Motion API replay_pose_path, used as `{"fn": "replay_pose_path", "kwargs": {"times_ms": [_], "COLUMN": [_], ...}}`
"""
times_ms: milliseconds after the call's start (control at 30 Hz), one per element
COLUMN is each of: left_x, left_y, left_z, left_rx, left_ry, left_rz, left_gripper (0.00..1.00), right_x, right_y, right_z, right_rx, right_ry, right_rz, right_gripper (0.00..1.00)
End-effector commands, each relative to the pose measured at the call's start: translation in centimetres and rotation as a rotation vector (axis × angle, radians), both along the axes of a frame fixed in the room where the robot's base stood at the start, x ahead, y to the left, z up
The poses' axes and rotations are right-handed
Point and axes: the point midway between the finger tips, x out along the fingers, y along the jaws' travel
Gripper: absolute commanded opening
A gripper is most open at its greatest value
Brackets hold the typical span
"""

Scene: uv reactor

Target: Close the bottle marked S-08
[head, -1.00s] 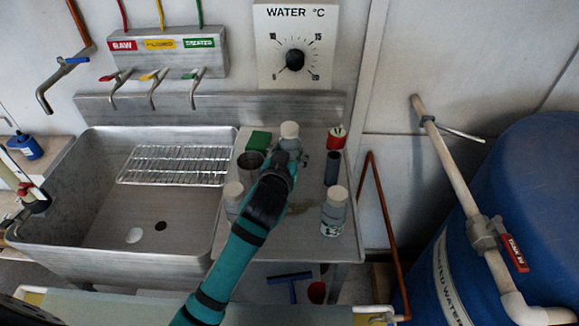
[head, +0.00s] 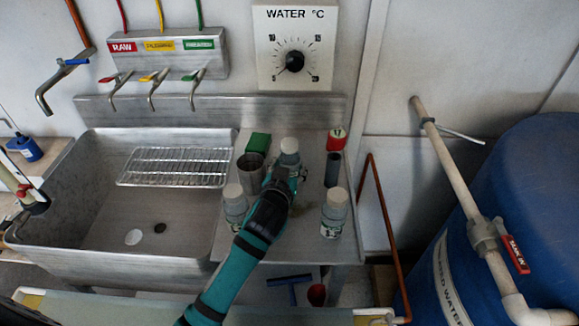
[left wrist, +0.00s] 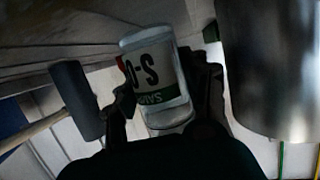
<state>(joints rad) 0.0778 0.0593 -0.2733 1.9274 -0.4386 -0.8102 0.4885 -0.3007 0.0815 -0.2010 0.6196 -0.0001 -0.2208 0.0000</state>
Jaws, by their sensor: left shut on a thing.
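My left gripper (head: 284,175) is shut on a small bottle with a pale grey top (head: 289,147) above the steel counter. In the left wrist view this bottle (left wrist: 155,75) sits between the two fingers. Its white label reads "S-0" with a green band; the last digit is hidden, so I cannot tell its full mark. Two similar bottles with pale grey tops stand on the counter, one at the left (head: 235,203) and one at the right (head: 334,212). Their marks are not readable. My right gripper is not in view.
Near the held bottle are a metal cup (head: 249,172), a green box (head: 258,143), a dark cylinder (head: 332,169) and a red-and-white container (head: 337,139). A steel sink (head: 100,215) with a wire rack (head: 175,167) lies left.

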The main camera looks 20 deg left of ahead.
Motion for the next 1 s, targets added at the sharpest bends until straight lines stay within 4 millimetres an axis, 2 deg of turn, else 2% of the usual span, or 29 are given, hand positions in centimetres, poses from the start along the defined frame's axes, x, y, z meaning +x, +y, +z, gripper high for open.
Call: {"fn": "replay_pose_path", "kwargs": {"times_ms": [33,100,433,567,800,1000], "left_x": [0.0,0.0,0.0,-1.8,-6.8,-10.0], "left_y": [0.0,0.0,0.0,-0.2,-0.6,-0.9], "left_z": [-0.1,-0.1,0.5,0.7,2.2,3.3], "left_rx": [0.0,0.0,0.001,-0.002,-0.002,-0.002], "left_ry": [0.001,0.001,0.0,0.001,0.002,0.002], "left_rz": [0.0,0.0,0.0,0.0,0.0,0.001], "left_gripper": [0.48,0.56,0.56,0.56,0.56,0.56], "right_x": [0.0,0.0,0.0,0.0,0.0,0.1], "right_y": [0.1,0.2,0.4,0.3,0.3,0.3], "right_z": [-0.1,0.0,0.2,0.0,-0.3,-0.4], "right_rx": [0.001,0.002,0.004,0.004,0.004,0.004], "right_ry": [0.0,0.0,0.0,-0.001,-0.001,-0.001], "right_rz": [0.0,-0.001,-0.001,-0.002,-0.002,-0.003], "right_gripper": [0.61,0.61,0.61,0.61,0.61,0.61]}}
